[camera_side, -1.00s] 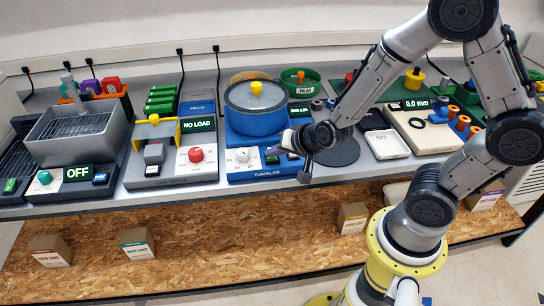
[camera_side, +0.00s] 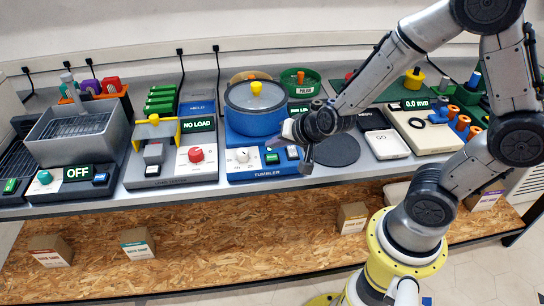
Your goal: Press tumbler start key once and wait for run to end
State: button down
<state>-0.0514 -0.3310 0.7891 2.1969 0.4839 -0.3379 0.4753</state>
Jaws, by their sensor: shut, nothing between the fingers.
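The tumbler (camera_side: 256,106) is a blue drum with a clear lid and yellow knob on a blue base. Its front panel has a white dial (camera_side: 243,156), a dark key with a green face (camera_side: 272,158) and another small green key or lamp (camera_side: 292,153). I cannot tell from the picture which is the start key. A green-lettered display (camera_side: 299,107) beside the drum is partly hidden by my arm. My gripper (camera_side: 270,146) is shut and empty, just above the panel's keys and seemingly apart from them. Its fingertips are small and hard to make out.
A dark round pad (camera_side: 337,150) and a white device (camera_side: 387,145) lie to the right. The bench's front edge (camera_side: 250,187) runs close below the tumbler.

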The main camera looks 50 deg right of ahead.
jog(key=shift+r, duration=1.8)
notch_tip(320, 180, up, 10)
jog(key=r+n+t+y, duration=0.1)
jog(key=t, duration=0.1)
send_over(275, 163)
jog(key=s+a+r+n+y, duration=0.2)
jog(key=s+a+r+n, duration=0.15)
jog(key=s, duration=0.25)
jog(key=s+d+f+n+g, duration=0.1)
jog(key=s+f+n+g, duration=0.1)
jog(key=s, duration=0.5)
jog(key=s+d+f+n+g+h, duration=0.1)
jog(key=s+f+n+g, duration=0.1)
jog(key=s, duration=0.4)
jog(key=shift+s+d+n+g, duration=0.15)
jog(key=shift+s+n+g, duration=0.2)
jog(key=shift+n+g, duration=0.6)
jog(key=shift+t, duration=0.25)
